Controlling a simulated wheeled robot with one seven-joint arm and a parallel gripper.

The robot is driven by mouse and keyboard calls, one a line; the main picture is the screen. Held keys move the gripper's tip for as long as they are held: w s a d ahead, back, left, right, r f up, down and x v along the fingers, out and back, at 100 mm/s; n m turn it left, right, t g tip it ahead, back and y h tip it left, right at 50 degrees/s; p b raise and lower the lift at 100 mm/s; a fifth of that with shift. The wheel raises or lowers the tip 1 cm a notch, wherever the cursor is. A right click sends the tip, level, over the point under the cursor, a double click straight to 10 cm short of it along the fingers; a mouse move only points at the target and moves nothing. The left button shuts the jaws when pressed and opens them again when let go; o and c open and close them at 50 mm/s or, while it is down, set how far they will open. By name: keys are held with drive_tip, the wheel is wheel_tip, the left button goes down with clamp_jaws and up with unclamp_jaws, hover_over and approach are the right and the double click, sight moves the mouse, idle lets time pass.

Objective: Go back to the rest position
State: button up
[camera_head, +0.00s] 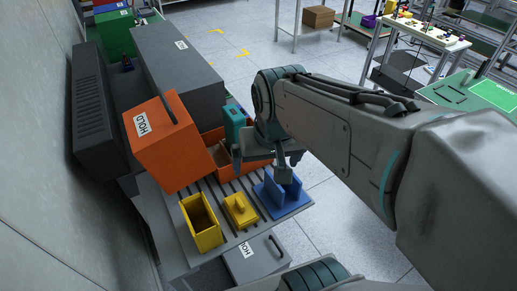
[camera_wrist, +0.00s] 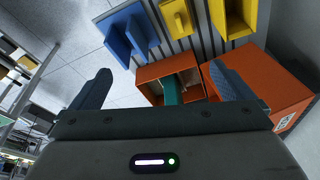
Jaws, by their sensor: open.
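My gripper (camera_wrist: 162,88) is open, with its two dark fingers spread apart and nothing between them in the wrist view. In the head view, my gripper (camera_head: 270,165) hangs at the end of my arm above the slotted work table (camera_head: 178,238), near its right edge. A blue fixture (camera_head: 284,194) with upright walls stands on the table just below and right of it. The wrist view also shows the blue fixture (camera_wrist: 128,34), apart from the fingers. Part of the open orange bin (camera_head: 210,142) is hidden behind my gripper.
A yellow open box (camera_head: 201,222) and a yellow block (camera_head: 241,210) stand on the table. A teal item (camera_head: 234,124) is in the orange bin. An orange HOLD box (camera_head: 165,142) and a grey cabinet (camera_head: 180,70) stand to the left, near the wall. Open floor (camera_head: 250,60) lies behind.

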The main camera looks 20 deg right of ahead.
drive_tip(key=s+f, duration=0.1)
drive_tip(key=s+n, duration=0.1)
drive_tip(key=s, duration=0.1)
drive_tip(key=shift+f+n, duration=0.3)
drive_tip(key=shift+f, duration=0.1)
